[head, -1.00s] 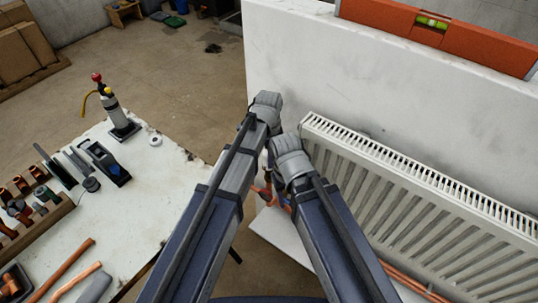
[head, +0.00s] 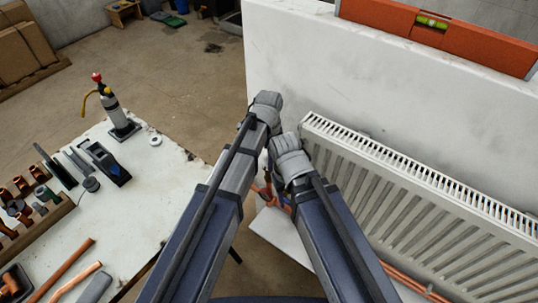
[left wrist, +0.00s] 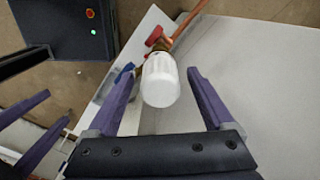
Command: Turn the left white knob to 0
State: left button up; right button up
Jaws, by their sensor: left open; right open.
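A white knob (left wrist: 161,82) sits on a brass valve body at the end of a copper pipe (left wrist: 188,22) in the left wrist view. No number or mark is readable on it. My left gripper (left wrist: 161,70) is open, with one purple finger on each side of the knob and a gap on both sides. In the left wrist view, my right gripper (left wrist: 56,107) is open and empty at the left edge. In the head view my arms hide the knob and most of both grippers.
A red handle (left wrist: 154,36) and a blue part (left wrist: 124,72) are close to the knob. The white radiator (head: 420,195) hangs on the wall (head: 340,70) at right, with an orange level (head: 400,30) on top. A cluttered workbench (head: 140,200) stands at left.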

pick_arm(q)
jog(key=shift+r, duration=0.15)
notch_tip(320, 180, up, 8)
jog(key=p, duration=0.8)
jog(key=shift+f, duration=0.2)
jog(key=shift+a, duration=0.1)
jog(key=s+a+n, duration=0.5)
jog(key=a+n, duration=0.3)
jog(key=s+a+n, duration=0.6)
jog(key=a+n, duration=0.3)
jog(key=s+d+m+y, duration=0.1)
jog(key=s+d+m, duration=0.3)
jog(key=d, duration=0.7)
jog(key=shift+s+f, duration=0.15)
jog(key=shift+s, duration=0.5)
jog(key=shift+d, duration=0.1)
